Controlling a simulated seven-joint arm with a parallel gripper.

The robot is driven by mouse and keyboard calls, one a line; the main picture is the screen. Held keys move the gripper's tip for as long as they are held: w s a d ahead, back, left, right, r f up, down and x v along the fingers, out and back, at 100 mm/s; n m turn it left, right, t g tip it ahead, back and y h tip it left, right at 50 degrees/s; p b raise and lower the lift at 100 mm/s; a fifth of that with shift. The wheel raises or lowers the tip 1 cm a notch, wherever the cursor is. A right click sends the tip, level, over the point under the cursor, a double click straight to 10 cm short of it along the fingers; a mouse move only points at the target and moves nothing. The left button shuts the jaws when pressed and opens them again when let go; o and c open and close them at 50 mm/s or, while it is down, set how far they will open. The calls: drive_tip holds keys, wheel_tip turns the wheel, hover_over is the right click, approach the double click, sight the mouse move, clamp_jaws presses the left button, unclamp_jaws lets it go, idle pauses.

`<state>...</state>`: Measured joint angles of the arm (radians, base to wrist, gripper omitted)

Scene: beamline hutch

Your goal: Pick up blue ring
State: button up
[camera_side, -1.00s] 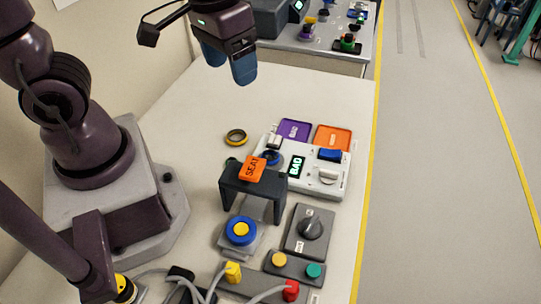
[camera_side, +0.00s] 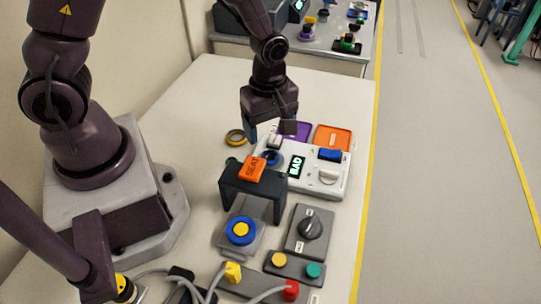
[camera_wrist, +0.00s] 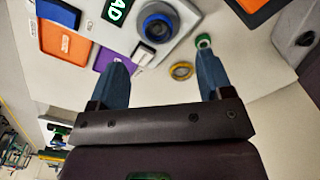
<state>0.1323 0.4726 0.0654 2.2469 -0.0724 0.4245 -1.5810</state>
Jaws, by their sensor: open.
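A blue ring (camera_side: 271,158) sits at the left end of the white panel box, partly hidden by the black stand in the side view. In the wrist view the blue ring (camera_wrist: 149,33) shows at top centre with a dark middle. My gripper (camera_side: 271,137) is over the far end of the box, pointing down. In the wrist view its open blue fingers (camera_wrist: 162,60) have nothing between their tips, and the blue ring lies beyond them. Another blue round part (camera_side: 241,222) with a yellow centre sits on a grey base nearer the side camera.
A black stand (camera_side: 253,183) with an orange SEAT tag is close beside the ring. A yellow-and-dark ring (camera_side: 235,137) lies to the left. Purple (camera_side: 299,129) and orange (camera_side: 332,137) trays are behind the white box (camera_side: 322,188).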

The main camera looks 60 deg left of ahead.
sight(271, 157)
wheel_tip(271, 157, down, 8)
drive_tip(key=shift+w+d+r, duration=0.15)
drive_tip(key=shift+r, duration=0.1)
drive_tip(key=c, duration=1)
